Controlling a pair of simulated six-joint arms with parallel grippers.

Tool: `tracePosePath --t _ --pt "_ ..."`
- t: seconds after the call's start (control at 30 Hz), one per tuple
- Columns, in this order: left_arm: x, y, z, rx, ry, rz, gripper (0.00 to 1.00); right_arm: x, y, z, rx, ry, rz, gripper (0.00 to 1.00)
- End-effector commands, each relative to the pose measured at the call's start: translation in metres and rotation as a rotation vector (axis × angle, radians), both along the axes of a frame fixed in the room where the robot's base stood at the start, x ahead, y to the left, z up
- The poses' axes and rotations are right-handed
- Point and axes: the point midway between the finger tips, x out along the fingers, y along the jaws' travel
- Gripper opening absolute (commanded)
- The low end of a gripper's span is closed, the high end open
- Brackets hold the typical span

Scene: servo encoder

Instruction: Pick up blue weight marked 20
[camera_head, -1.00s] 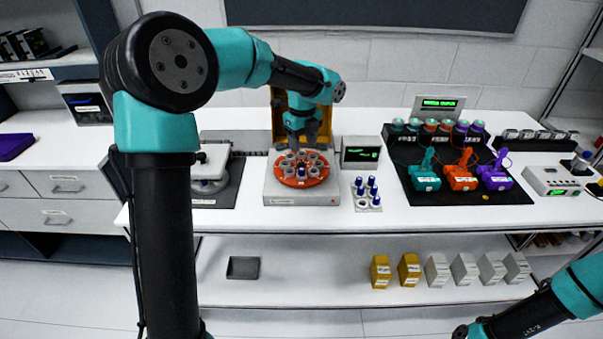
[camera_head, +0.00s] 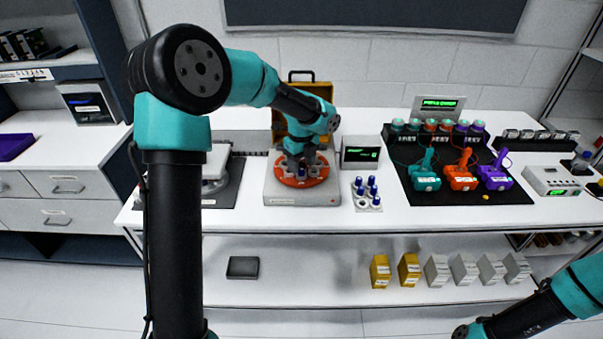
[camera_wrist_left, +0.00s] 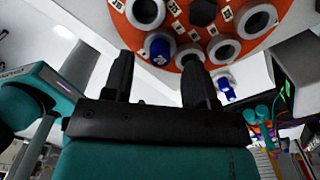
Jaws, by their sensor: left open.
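A blue-topped weight (camera_wrist_left: 158,50) sits in one socket of the round orange carousel (camera_wrist_left: 275,40) in the left wrist view. White characters on it look like 20, but they are small. In the head view the blue weight (camera_head: 301,173) shows at the front of the carousel (camera_head: 322,180), partly hidden by my gripper. My left gripper (camera_wrist_left: 158,72) is open and empty, with one finger on each side of the weight's line in the picture. In the head view my left gripper (camera_head: 299,160) is low over the carousel; contact cannot be told. My right gripper is out of the frame.
A small rack (camera_head: 362,203) with several blue-topped pieces stands just right of the carousel's grey base (camera_head: 302,198). A yellow case (camera_head: 322,92) stands behind it. A small display (camera_head: 361,142) is at the right. Teal, orange and purple devices sit on a black mat (camera_head: 510,194).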

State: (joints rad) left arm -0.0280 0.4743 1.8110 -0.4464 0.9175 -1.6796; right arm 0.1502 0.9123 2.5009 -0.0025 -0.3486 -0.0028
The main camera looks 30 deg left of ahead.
Motion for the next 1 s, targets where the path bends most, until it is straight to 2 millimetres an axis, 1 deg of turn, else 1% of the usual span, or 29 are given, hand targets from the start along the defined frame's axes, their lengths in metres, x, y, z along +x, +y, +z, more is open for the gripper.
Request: tracePosePath --t 0.03,0.1,0.2,0.67,0.77,1.0 --pt "-0.001 0.000 -0.008 0.000 0.003 0.000 0.53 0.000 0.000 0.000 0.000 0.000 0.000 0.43" --pt "0.000 0.000 -0.015 0.001 0.002 0.000 0.53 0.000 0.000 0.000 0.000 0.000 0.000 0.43" --pt "0.000 0.000 -0.021 0.000 0.000 0.000 0.53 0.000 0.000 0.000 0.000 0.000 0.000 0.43" --pt "0.000 0.000 -0.022 0.000 -0.001 0.000 0.53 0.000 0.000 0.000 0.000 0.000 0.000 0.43" --pt "0.000 0.000 -0.021 0.000 -0.001 0.000 0.45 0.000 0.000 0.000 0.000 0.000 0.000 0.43" --pt "0.000 0.000 -0.021 0.000 -0.001 0.000 0.22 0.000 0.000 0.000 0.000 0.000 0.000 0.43"
